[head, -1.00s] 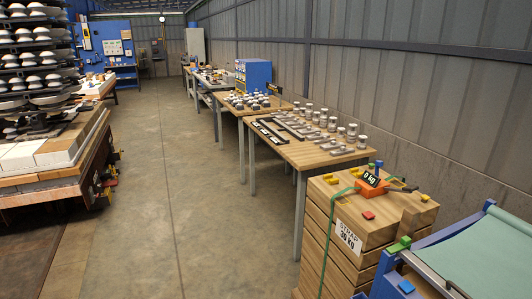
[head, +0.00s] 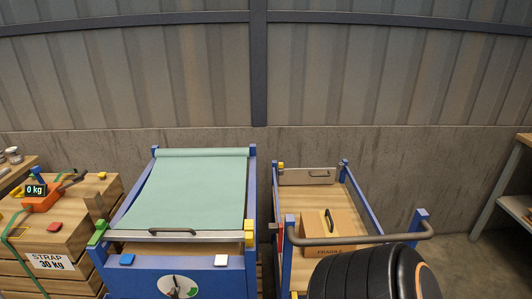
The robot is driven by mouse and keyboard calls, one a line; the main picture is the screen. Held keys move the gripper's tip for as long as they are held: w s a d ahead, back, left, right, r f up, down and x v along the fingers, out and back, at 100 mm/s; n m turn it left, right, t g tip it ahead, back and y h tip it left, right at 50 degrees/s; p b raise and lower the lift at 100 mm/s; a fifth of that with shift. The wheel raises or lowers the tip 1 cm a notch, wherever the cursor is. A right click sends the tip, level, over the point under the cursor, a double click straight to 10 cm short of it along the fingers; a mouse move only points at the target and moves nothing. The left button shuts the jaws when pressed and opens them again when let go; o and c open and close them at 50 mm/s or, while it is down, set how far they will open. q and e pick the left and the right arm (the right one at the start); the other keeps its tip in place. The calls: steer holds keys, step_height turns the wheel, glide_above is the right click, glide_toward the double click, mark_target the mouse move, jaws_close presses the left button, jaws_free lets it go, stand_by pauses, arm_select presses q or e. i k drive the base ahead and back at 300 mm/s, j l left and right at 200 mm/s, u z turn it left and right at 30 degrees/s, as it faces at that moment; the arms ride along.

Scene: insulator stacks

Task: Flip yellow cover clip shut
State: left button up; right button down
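A yellow clip (head: 249,232) sits at the front right corner of a blue-framed crate (head: 210,260), beside the right end of a metal bar (head: 176,236). It looks upright; I cannot tell whether it is open or shut. A green clip (head: 98,232) sits at the front left corner and looks tilted. A pale green cover (head: 190,192) is drawn over the crate from the back to the bar, which has a dark handle (head: 172,230). Neither of my grippers is in view.
A blue-posted cart (head: 287,262) with a FRAGILE box (head: 330,228) stands to the right. A dark ribbed object (head: 350,274) fills the lower right foreground. Strapped wooden crates (head: 75,243) with a 0 kg scale (head: 40,200) stand left. A concrete wall (head: 440,175) closes the back.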

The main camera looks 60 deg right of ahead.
mark_target(248, 224)
steer(key=z, duration=0.4)
steer(key=k+l+z, duration=0.1)
steer(key=z, duration=0.3)
steer(key=l+z, duration=0.1)
steer(key=z, duration=0.25)
steer(key=k+l+z, duration=0.1)
steer(key=z, duration=0.3)
